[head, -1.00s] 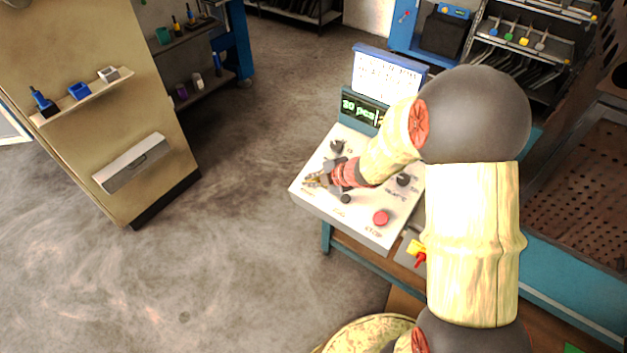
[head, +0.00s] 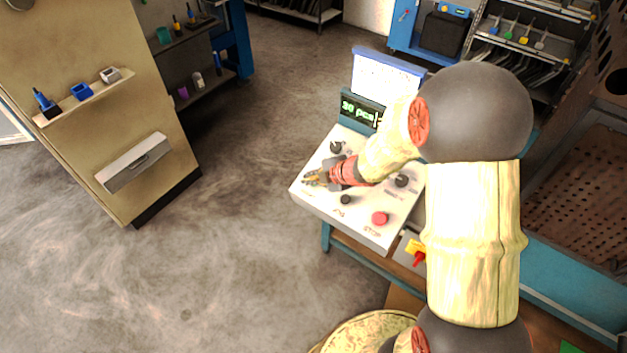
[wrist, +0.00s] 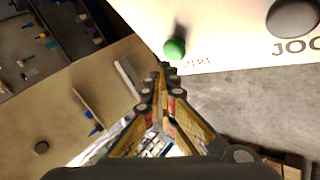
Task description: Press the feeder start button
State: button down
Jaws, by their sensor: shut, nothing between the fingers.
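The green start button (wrist: 174,48) sits on the white control panel in the wrist view, near the panel's edge, with a partly covered label beside it. The panel (head: 315,206) is a sloped white box in the head view. My gripper (head: 309,181) is over the panel's left front corner and hides the green button there. In the wrist view my gripper (wrist: 161,72) is shut and empty, its tips just below and left of the button in the picture. They look apart from it, but the height gap is unclear.
The panel also carries a red stop button (head: 380,218), a black jog button (head: 345,199) and two black knobs (head: 336,147) (head: 402,180). A display (head: 359,110) stands at its back. A beige cabinet (head: 100,120) is at left; open floor lies between.

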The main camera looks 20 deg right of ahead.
jog(key=r+p, duration=0.1)
jog(key=a+r+p, duration=0.1)
jog(key=r, duration=0.1)
jog(key=s+r+p, duration=0.1)
jog(key=p, duration=0.1)
jog(key=shift+a+r, duration=0.15)
jog(key=shift+r, duration=0.2)
jog(key=shift+w, duration=0.1)
dwell(0.5)
